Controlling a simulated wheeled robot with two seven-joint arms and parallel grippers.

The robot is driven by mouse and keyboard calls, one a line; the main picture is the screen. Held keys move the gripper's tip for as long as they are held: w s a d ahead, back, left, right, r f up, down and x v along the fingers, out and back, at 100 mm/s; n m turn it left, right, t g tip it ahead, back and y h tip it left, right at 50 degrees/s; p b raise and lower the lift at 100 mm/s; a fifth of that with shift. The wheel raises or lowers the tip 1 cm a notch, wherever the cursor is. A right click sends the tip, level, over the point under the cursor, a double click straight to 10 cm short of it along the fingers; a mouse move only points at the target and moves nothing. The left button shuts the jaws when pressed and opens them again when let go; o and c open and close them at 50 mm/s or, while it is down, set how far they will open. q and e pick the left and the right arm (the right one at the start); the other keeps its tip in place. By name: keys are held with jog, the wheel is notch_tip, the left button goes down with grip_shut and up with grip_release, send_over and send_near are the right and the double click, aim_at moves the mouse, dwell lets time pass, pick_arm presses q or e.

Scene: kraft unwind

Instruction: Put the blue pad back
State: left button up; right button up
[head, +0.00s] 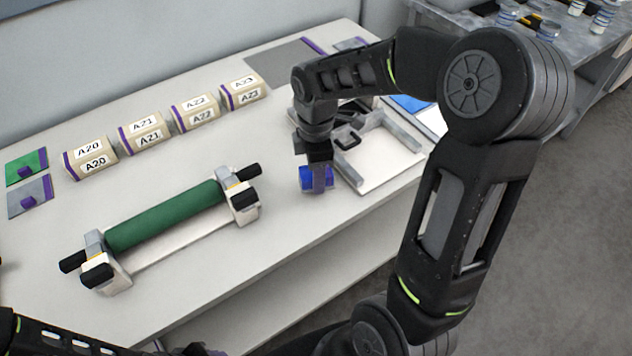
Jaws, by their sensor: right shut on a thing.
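A small blue pad (307,178) with a purple part is in the jaws of my right gripper (319,176). The gripper points down and is shut on the pad, over the table between the green roll and the white tray. The fingers cover part of the pad, and I cannot tell whether it touches the table.
A green roll (165,217) sits in a stand with black handles. Several labelled cream blocks (90,158) stand in a row behind it. A white tray (385,180) with grey walls is right of my gripper. A blue sheet (412,104) lies behind my arm. The front middle is clear.

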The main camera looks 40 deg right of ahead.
jog(key=shift+f, duration=1.85)
jog(key=shift+f, duration=0.2)
jog(key=o, duration=1.5)
jog(key=shift+c, duration=0.2)
jog(key=shift+r, duration=0.15)
notch_tip(320, 180, up, 12)
jog(key=shift+r, duration=0.1)
